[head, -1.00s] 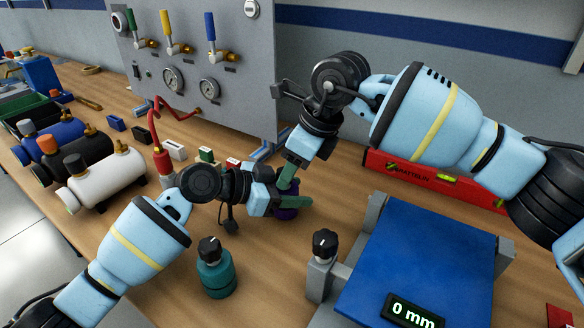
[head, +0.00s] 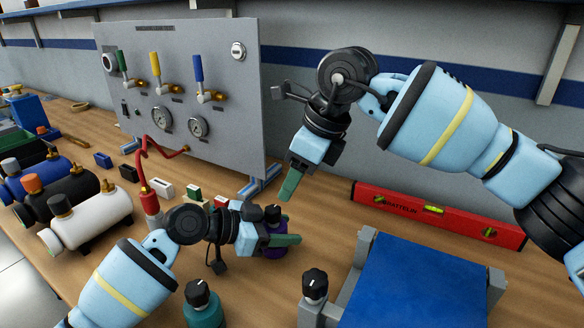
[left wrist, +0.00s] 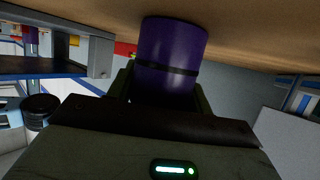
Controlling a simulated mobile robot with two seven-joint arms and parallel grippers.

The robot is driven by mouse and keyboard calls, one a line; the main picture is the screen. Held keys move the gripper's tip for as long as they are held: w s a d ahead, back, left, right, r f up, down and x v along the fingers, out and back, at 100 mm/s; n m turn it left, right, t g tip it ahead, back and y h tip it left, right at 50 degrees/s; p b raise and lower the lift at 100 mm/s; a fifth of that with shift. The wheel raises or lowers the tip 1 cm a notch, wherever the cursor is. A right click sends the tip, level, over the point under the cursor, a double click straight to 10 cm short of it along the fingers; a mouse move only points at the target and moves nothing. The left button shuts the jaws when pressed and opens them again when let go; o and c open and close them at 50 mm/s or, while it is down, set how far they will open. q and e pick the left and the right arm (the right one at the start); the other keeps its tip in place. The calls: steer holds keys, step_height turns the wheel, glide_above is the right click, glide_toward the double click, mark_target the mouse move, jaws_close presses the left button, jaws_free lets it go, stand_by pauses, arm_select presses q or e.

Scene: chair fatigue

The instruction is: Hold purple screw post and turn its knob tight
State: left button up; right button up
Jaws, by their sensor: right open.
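The purple screw post (head: 276,227) stands on the wooden bench in the middle of the head view, partly hidden by my left gripper. Its black knob (head: 273,213) is on top. My left gripper (head: 284,246) comes in low from the left, its green fingers on both sides of the post. In the left wrist view the purple body (left wrist: 170,55), with a dark band, sits between the fingers (left wrist: 165,92), which appear closed on it. My right gripper (head: 290,186) is open and empty, pointing down above the knob and apart from it.
A teal post (head: 204,308) with a black knob stands at the front. A blue-topped fixture (head: 420,285) with another knob (head: 315,284) is at front right. A red level (head: 437,213) lies behind. A gauge panel (head: 185,90) and several cylinders (head: 95,222) are left.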

arm_select(q)
steer(key=o, duration=0.5)
steer(key=shift+o, duration=0.2)
steer(key=v, duration=1.2)
